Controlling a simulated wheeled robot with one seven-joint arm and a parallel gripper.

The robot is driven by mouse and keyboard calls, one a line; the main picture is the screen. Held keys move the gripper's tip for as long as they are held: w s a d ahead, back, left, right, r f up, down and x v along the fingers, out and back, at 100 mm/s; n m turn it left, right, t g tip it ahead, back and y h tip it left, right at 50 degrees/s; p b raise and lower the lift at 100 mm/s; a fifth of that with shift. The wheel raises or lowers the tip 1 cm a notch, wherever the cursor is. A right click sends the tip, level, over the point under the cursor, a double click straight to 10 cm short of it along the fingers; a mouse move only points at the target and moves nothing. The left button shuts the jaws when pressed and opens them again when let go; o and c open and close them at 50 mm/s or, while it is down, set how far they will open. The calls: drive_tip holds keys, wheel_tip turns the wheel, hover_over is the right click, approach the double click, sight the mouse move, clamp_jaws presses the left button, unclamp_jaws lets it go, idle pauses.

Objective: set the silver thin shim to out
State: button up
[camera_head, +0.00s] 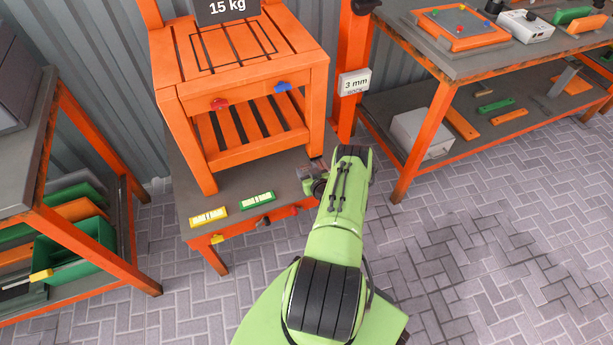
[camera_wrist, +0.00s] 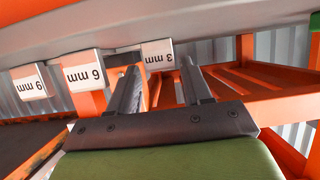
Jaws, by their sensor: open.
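My gripper (camera_head: 313,178) is over the right end of the low grey-topped table (camera_head: 235,192), beside the orange slatted stand (camera_head: 235,60). In the wrist view my gripper (camera_wrist: 160,80) has its two dark fingers apart with nothing held between them. White tags reading 3 mm (camera_wrist: 157,55), 6 mm (camera_wrist: 84,73) and 9 mm (camera_wrist: 33,82) hang upside down in that view, the 3 mm tag beyond the fingertips. I cannot pick out the silver thin shim in either view; my arm covers part of the table's right side.
The stand carries a red knob (camera_head: 219,104) and a blue knob (camera_head: 283,87). A white 3 mm sign (camera_head: 354,83) is on the orange post. Paved floor lies open at right.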

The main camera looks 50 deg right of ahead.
drive_tip(key=shift+w+d+f, duration=0.15)
drive_tip(key=shift+w+d, duration=0.15)
drive_tip(key=shift+w, duration=0.15)
clamp_jaws()
